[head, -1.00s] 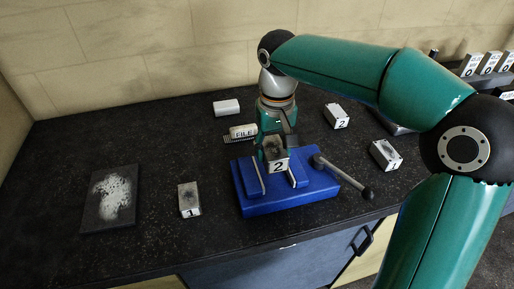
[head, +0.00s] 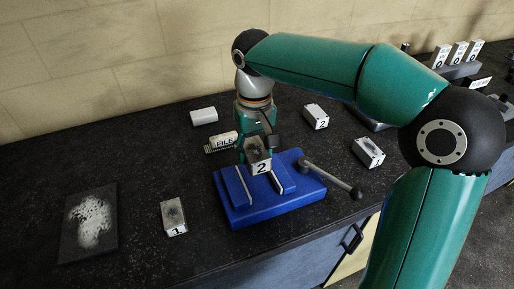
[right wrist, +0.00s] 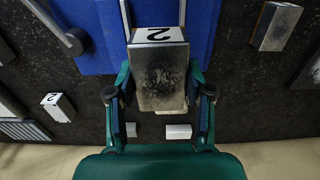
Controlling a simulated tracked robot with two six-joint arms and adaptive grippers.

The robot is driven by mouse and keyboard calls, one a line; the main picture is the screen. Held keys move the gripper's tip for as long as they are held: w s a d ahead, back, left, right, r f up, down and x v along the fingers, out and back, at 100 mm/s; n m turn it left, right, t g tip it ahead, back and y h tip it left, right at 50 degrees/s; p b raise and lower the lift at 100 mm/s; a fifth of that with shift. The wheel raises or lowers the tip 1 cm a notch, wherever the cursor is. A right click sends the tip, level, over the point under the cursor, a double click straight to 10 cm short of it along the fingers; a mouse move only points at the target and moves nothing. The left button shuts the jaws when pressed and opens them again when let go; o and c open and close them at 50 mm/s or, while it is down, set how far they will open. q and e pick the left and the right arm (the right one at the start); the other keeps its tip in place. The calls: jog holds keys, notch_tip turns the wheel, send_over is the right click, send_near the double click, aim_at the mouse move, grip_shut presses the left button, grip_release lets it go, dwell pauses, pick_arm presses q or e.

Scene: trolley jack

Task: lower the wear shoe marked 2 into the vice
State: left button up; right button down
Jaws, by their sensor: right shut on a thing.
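The wear shoe marked 2 (head: 259,164) is a grey metal block with a white numbered end and a dark worn face. My right gripper (head: 257,148) is shut on it, with a finger on each side in the right wrist view (right wrist: 160,93). The shoe (right wrist: 160,78) appears above the back part of the blue vice (head: 245,215), in line with the gap between its two jaw bars. How high it hangs is hard to tell. The vice (right wrist: 90,35) also shows at the top of the right wrist view. My left gripper is not in view.
A shoe marked 1 (head: 174,217) lies left of the vice. Another shoe marked 2 (head: 316,117) and one marked 1 (head: 368,152) lie right. The FILE block (head: 222,142) and a white block (head: 203,116) lie behind. The vice handle (head: 330,178) sticks out right. A powdery plate (head: 90,222) lies far left.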

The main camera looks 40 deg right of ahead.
aim_at(256, 185)
jog(key=shift+f+b, duration=2.7)
jog(key=shift+f, duration=1)
jog(key=shift+s+f+b, duration=0.25)
jog(key=shift+f+b, duration=0.05)
jog(key=shift+f, duration=0.25)
jog(key=c, duration=0.9)
grip_release()
jog(key=o, duration=0.5)
jog(key=shift+w+f, duration=0.15)
jog(key=shift+o, duration=0.2)
jog(key=shift+d, duration=0.1)
